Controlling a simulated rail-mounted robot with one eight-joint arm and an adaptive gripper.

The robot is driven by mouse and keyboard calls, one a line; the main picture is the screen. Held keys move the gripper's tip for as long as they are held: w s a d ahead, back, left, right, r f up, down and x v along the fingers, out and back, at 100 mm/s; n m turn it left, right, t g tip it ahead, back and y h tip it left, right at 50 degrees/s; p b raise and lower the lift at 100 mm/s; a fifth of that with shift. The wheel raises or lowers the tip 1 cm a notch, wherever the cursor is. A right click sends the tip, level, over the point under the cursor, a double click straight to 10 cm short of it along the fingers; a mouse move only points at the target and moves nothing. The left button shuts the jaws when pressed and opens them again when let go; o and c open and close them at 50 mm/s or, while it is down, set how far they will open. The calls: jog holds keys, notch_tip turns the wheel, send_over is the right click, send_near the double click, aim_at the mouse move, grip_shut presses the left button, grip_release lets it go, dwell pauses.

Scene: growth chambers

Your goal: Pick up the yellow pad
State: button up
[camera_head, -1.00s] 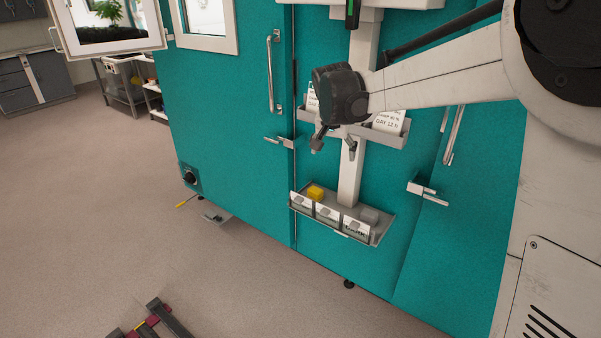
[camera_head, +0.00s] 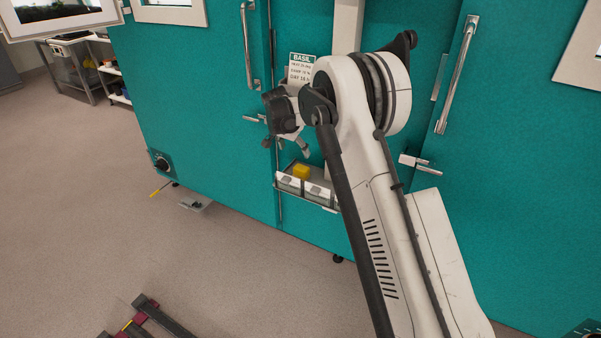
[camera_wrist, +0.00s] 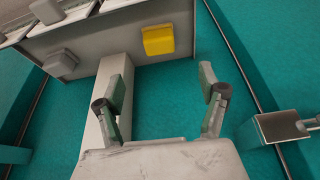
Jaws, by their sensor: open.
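The yellow pad (camera_head: 301,171) sits at the left part of the low grey tray (camera_head: 322,203) on the teal chamber front. In the wrist view the yellow pad (camera_wrist: 158,40) lies on the tray's grey surface, beyond my fingertips and roughly in line with the gap between them. My gripper (camera_head: 287,152) is open and empty, above the pad in the head view. In the wrist view my gripper (camera_wrist: 164,84) shows its two fingers spread apart, not touching the pad. My arm hides the tray's right part in the head view.
Labelled bins (camera_head: 288,184) line the tray's front. A grey block (camera_wrist: 60,64) sits on the tray apart from the pad. A BASIL card (camera_head: 301,67) stands above, behind the gripper. Door handles (camera_head: 459,75) and a latch (camera_wrist: 280,127) jut from the chamber. Floor at left is mostly clear.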

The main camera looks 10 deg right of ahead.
aim_at(301, 168)
jog(key=b+x, duration=0.1)
jog(key=x, duration=0.7)
jog(key=shift+d+f, duration=0.15)
jog(key=shift+f, duration=0.15)
jog(key=shift+b+x, duration=0.75)
jog(key=shift+x, duration=1.85)
jog(key=shift+c, duration=0.4)
jog(key=c, duration=1.2)
